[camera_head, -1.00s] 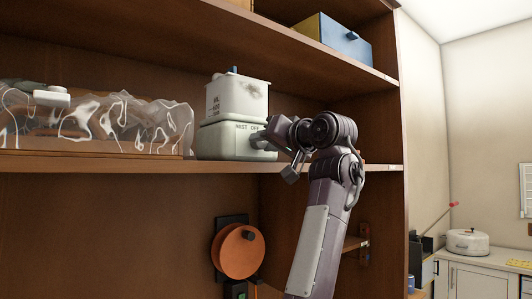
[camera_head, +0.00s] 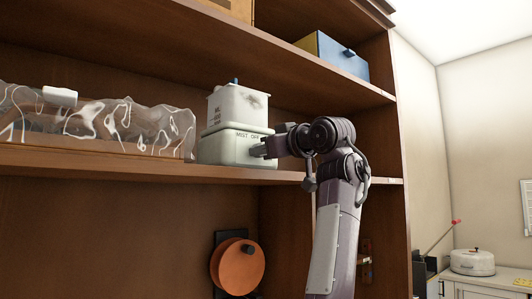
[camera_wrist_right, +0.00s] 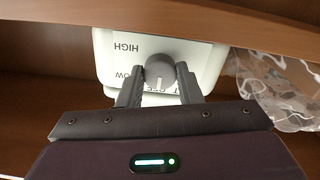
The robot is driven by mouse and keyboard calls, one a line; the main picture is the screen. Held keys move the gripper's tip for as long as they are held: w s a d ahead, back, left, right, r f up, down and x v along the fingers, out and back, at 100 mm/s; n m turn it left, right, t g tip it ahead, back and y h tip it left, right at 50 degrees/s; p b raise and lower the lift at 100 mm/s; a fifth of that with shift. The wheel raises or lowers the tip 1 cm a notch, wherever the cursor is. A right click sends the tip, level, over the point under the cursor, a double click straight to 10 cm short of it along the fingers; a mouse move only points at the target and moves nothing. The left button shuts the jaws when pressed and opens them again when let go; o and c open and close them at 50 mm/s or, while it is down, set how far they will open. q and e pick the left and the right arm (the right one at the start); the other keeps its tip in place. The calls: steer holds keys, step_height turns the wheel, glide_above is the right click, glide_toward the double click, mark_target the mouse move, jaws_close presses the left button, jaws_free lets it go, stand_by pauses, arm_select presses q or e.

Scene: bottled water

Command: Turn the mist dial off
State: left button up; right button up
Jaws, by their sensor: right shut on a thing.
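A pale humidifier (camera_head: 234,148) with a lettered base and a translucent tank (camera_head: 238,106) stands on the middle shelf. "MIST" and "OFF" can be read on its base. My right gripper (camera_head: 258,151) reaches it from the right, at the front of the base. In the right wrist view, the grey round mist dial (camera_wrist_right: 160,69) sits between the two fingers of the right gripper (camera_wrist_right: 160,76), which are shut on it. A white mark on the dial points down in that view, toward partly hidden lettering; "HIGH" is at upper left. My left gripper is not in view.
A clear crinkled plastic bag (camera_head: 100,125) lies on the shelf left of the humidifier. A blue and yellow box (camera_head: 338,55) is on the shelf above. An orange disc (camera_head: 237,266) hangs below. A white pot (camera_head: 472,262) stands on the far counter.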

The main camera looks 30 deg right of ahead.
stand_by(0.4)
steer(key=o, duration=1)
steer(key=shift+w, duration=0.15)
steer(key=s+b, duration=0.1)
steer(key=s, duration=0.1)
steer(key=s+b, duration=0.2)
steer(key=s, duration=0.1)
steer(key=s+b, duration=0.1)
steer(key=s, duration=0.1)
steer(key=shift+s+d+b, duration=0.3)
steer(key=shift+s+b, duration=0.1)
